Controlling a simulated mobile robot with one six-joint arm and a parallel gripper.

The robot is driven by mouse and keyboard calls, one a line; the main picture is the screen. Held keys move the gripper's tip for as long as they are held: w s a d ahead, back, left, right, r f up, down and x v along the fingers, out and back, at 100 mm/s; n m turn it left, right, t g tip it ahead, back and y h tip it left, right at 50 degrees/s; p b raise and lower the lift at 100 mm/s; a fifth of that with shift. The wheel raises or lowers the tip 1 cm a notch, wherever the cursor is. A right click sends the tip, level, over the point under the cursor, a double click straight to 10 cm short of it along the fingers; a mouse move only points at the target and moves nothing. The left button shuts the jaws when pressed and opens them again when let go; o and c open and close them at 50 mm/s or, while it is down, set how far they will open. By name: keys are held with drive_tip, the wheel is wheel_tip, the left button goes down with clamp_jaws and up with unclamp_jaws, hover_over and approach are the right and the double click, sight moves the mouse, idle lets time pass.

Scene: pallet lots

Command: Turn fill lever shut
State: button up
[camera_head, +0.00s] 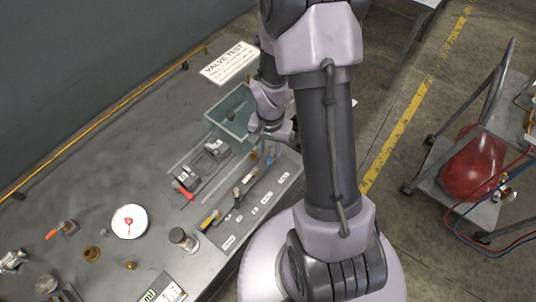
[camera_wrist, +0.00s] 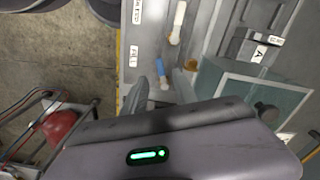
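The lever with a blue handle (camera_wrist: 160,68) sits beside a label reading FILL (camera_wrist: 133,57) in the wrist view. Its handle points up in that picture, roughly along the row of fittings. In the head view the blue handle (camera_head: 270,157) is at the far end of the valve row, just below my gripper (camera_head: 271,137) in the picture. My gripper is low over the bench between the teal bin and the lever. I cannot see clear contact with the lever.
A teal bin (camera_head: 213,112) stands close beside my gripper, its wall also in the wrist view (camera_wrist: 245,82). A white-handled lever (camera_wrist: 179,18) and a brass fitting (camera_wrist: 192,64) are near. A red-handled valve (camera_head: 183,190) and a white dial (camera_head: 129,222) sit nearer the left.

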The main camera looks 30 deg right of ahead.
sight(270, 160)
wheel_tip(270, 160, down, 5)
drive_tip(key=shift+b, duration=0.4)
